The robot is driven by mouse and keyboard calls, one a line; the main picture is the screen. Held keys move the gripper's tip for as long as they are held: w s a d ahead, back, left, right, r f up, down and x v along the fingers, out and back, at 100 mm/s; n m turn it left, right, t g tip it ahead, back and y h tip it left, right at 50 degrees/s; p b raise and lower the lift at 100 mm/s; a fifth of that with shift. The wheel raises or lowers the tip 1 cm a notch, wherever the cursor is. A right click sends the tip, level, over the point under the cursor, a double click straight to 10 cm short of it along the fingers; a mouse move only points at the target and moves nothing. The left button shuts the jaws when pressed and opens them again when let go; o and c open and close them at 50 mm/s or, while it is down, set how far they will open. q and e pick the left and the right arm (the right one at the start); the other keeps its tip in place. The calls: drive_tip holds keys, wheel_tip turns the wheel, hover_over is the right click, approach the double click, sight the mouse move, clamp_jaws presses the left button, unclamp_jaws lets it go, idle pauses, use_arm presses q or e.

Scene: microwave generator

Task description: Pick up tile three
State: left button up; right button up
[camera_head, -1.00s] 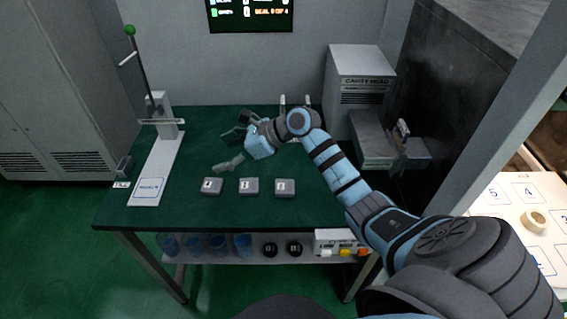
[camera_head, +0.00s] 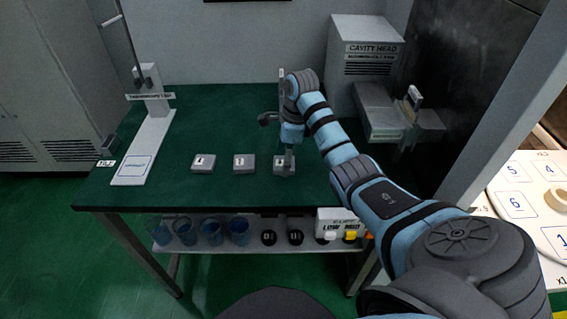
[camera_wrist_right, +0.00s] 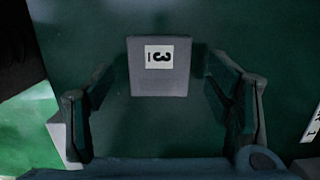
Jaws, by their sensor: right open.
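Tile three is a grey block with a white label marked 3; in the right wrist view tile three (camera_wrist_right: 160,84) lies on the green table between my open fingers, a little ahead of the palm. In the head view tile three (camera_head: 280,168) is the rightmost of a row of three grey tiles, partly hidden by my gripper. My right gripper (camera_head: 289,158) points down just above it; it also shows in the wrist view as an open right gripper (camera_wrist_right: 160,100), with gaps on both sides of the tile. My left gripper is not in view.
Two other grey tiles, a middle tile (camera_head: 244,164) and a left tile (camera_head: 203,163), sit to the left on the green table (camera_head: 220,115). A white stand (camera_head: 147,145) is at the table's left. The cavity head box (camera_head: 366,48) stands behind right. Blue cups (camera_head: 211,232) are on the lower shelf.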

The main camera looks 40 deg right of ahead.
drive_tip(key=shift+a+f, duration=0.1)
drive_tip(key=shift+f, duration=0.35)
drive_tip(key=shift+w, duration=0.1)
drive_tip(key=c, duration=1.4)
